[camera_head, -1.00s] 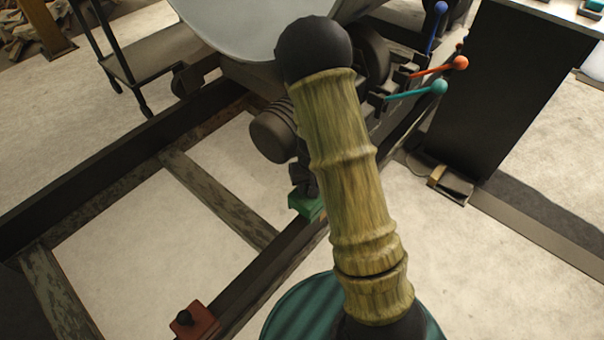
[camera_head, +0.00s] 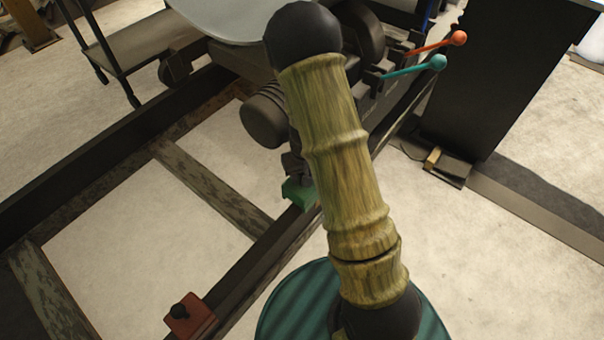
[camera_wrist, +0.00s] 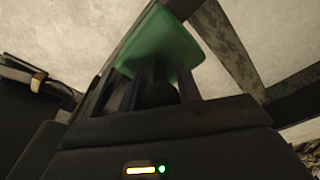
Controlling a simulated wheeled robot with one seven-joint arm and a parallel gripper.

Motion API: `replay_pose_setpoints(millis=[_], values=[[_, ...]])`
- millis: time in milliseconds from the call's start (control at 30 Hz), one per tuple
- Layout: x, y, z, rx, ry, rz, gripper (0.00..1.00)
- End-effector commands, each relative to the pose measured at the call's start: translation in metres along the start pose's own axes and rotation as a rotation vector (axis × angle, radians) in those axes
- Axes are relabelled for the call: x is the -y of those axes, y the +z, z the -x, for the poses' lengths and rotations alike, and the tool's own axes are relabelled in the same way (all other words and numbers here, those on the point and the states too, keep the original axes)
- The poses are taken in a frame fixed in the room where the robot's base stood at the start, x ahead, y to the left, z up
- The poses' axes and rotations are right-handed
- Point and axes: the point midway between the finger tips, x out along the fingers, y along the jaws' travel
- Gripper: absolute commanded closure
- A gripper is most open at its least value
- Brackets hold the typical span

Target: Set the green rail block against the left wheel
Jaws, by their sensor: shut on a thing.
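The green rail block (camera_head: 298,195) is at the near rail (camera_head: 262,262), just left of my wooden-looking arm in the head view. In the wrist view the green block (camera_wrist: 165,45) fills the top middle, between the fingers of my gripper (camera_wrist: 160,92). My gripper is shut on it. In the head view the gripper (camera_head: 294,165) is dark and partly hidden behind my arm. I cannot tell whether the block touches the rail. No wheel can be made out clearly beside the block.
A red block with a dark knob (camera_head: 189,315) sits on the near rail at the bottom. Levers with orange (camera_head: 459,38) and teal (camera_head: 438,62) knobs stand beyond my arm. A dark upright panel (camera_head: 485,85) stands at right. Pale floor lies between the rails.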

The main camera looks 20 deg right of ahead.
Motion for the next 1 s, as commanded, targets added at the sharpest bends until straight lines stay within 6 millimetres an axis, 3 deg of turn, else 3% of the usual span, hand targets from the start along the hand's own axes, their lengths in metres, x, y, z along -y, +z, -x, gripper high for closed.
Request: replay_pose_setpoints(millis=[267,1000], values=[[0.000,0.001,-0.018,-0.003,0.000,0.000,1.00],[0.000,0.002,-0.017,-0.003,0.000,0.000,1.00]])
